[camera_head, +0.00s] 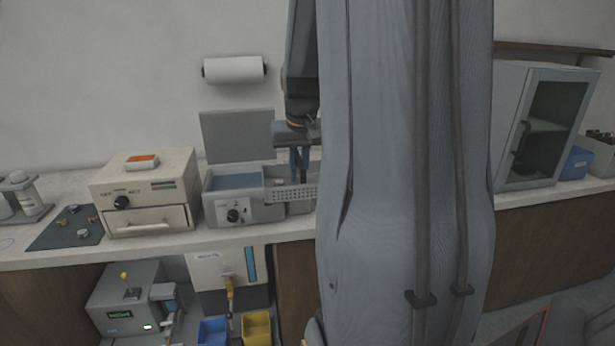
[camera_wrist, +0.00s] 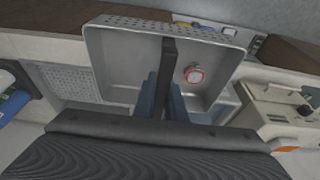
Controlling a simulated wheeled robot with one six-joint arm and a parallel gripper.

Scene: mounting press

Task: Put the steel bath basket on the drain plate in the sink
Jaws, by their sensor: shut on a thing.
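The steel bath basket (camera_head: 291,193) is a shallow grey tray with perforated walls. My gripper (camera_head: 299,160) is shut on its upright handle and holds it in front of the right part of the bath unit. In the wrist view the basket (camera_wrist: 118,70) shows from above, with my blue fingers (camera_wrist: 163,98) on either side of the dark handle (camera_wrist: 168,75). A small round piece with a red ring (camera_wrist: 195,75) lies inside it. A perforated plate, apparently the drain plate (camera_wrist: 72,82), shows left of the basket in the wrist view. My arm hides the sink in the head view.
The bath unit (camera_head: 232,212) has blue liquid and a raised grey lid (camera_head: 238,135). A beige oven-like box (camera_head: 145,190) stands to its left. A glass-door cabinet (camera_head: 545,125) stands at the right.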

